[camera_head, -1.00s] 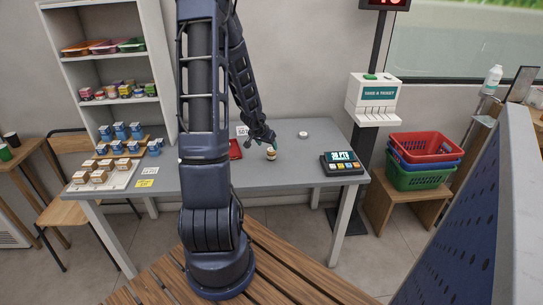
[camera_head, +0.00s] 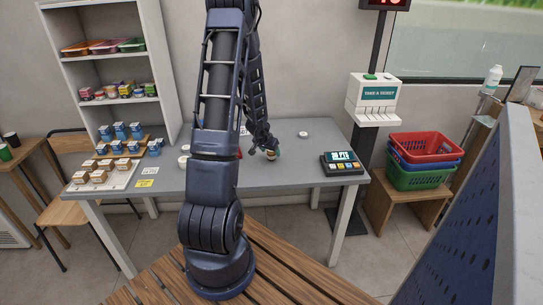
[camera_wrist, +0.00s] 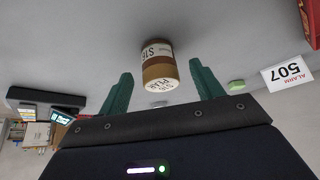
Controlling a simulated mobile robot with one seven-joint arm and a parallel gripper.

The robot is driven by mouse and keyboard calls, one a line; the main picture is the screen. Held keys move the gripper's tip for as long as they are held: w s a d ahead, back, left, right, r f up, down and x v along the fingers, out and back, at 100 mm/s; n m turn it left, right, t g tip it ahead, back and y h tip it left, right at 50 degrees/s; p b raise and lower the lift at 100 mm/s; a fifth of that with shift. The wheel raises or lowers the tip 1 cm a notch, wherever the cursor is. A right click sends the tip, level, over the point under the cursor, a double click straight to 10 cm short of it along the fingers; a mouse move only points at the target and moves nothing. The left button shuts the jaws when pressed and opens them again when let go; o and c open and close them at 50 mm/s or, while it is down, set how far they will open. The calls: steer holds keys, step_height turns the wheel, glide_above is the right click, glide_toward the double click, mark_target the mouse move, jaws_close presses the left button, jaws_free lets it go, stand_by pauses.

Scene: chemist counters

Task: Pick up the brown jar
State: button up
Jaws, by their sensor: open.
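The brown jar (camera_head: 271,155) stands on the grey counter, partly covered by my gripper in the head view. In the wrist view the brown jar (camera_wrist: 158,72) shows a white printed label and a pale lettered lid. My gripper (camera_head: 266,148) is just above and beside the jar in the head view. In the wrist view my gripper (camera_wrist: 161,75) is open, with its two green fingers apart to either side of the jar. I see gaps between jar and fingers, but cannot tell how far the jar reaches between them.
A card terminal (camera_head: 342,163) stands right of the jar on the counter (camera_head: 300,180). A white round item (camera_head: 304,134) lies behind. Boxes on a white board (camera_head: 118,180) are at the left. In the wrist view, a 507 card (camera_wrist: 288,73) and red item (camera_wrist: 311,20) lie at the right.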

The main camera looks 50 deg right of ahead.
mark_target(271, 153)
steer(key=shift+x, duration=1.65)
steer(key=c, duration=1.1)
steer(key=shift+r, duration=0.1)
step_height(271, 153, up, 20)
